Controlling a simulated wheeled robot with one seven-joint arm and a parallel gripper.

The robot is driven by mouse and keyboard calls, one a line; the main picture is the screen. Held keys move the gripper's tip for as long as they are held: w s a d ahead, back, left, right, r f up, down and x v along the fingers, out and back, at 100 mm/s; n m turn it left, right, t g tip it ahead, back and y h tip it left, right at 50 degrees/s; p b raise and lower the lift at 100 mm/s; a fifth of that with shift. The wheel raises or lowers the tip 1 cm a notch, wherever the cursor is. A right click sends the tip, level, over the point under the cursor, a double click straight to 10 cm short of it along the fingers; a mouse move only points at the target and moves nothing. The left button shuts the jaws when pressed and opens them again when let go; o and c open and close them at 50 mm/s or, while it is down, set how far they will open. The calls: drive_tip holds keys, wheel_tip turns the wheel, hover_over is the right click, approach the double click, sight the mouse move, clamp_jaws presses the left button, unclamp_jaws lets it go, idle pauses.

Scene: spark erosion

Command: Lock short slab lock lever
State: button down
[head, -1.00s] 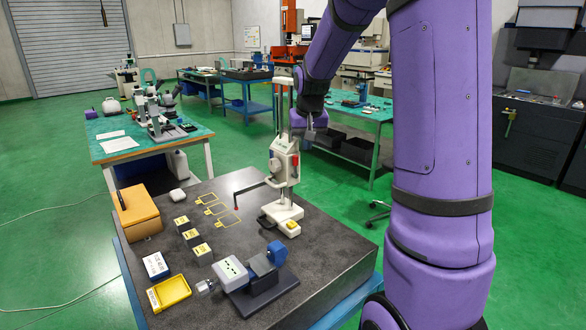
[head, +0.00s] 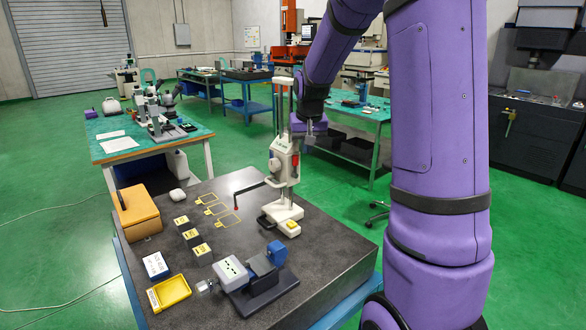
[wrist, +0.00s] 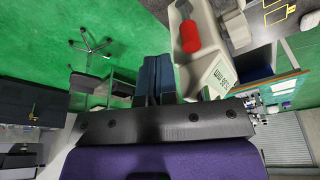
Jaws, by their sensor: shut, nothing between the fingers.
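A red lever (head: 296,160) shows on the right side of the gauge's head. In the wrist view the red lever (wrist: 190,37) is close by, on the pale gauge body (wrist: 212,30). My gripper (head: 311,137) is shut and empty, just right of the gauge column and above the lever. In the wrist view its dark fingers (wrist: 155,65) are together, left of the lever and apart from it.
On the slab lie yellow-labelled blocks (head: 191,236), yellow outlines (head: 220,208), a yellow tray (head: 169,292), an orange-brown box (head: 138,213) and a blue-grey vise (head: 250,275). A green-topped bench (head: 350,115) stands behind. The air right of the gauge is open.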

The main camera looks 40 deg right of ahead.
sight(295, 154)
drive_tip(key=shift+f, duration=0.55)
drive_tip(key=shift+a, duration=0.1)
drive_tip(key=shift+a+f, duration=0.1)
drive_tip(key=shift+a, duration=1.65)
drive_tip(key=shift+s+a, duration=0.1)
drive_tip(key=shift+a, duration=0.1)
drive_tip(key=shift+a+f, duration=0.55)
drive_tip(key=shift+a, duration=0.45)
drive_tip(key=shift+a+f, duration=0.1)
drive_tip(key=shift+w+a+v, duration=0.1)
drive_tip(key=shift+w+v, duration=0.05)
drive_tip(key=shift+v, duration=0.65)
drive_tip(key=shift+w+a+v, duration=0.1)
drive_tip(key=shift+w+v, duration=0.1)
drive_tip(key=shift+v, duration=0.65)
drive_tip(key=shift+w+a+v, duration=0.1)
drive_tip(key=shift+w+v, duration=0.05)
drive_tip(key=shift+v, duration=0.65)
